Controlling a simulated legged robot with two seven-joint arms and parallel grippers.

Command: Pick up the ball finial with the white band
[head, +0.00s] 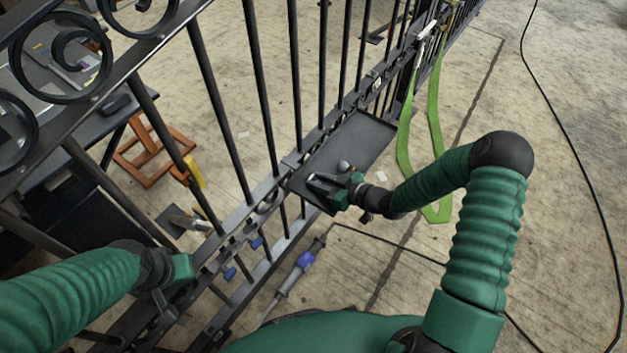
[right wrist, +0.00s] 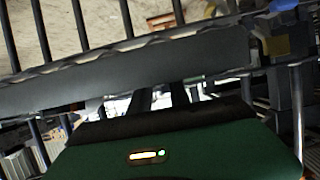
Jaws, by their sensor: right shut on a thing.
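My right gripper (head: 322,188) is over the near end of a dark tray (head: 362,140) fixed along the gate. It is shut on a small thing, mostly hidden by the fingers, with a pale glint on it. I cannot tell whether it has a white band. A grey ball (head: 343,166) shows just behind the gripper, on or above the tray; no band is clear on it. In the right wrist view my two dark fingers (right wrist: 160,98) reach toward a dark bar, and their tips are hidden. My left gripper (head: 160,295) hangs by the lower gate rail, its jaws unclear.
The black gate (head: 262,95) runs diagonally, with scrollwork (head: 62,60) at upper left. Green straps (head: 404,130) hang beyond the tray. A blue-and-grey tool (head: 303,262) lies on the floor below. A yellow clamp (head: 193,172) grips a bar. A black cable (head: 565,130) crosses open floor at right.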

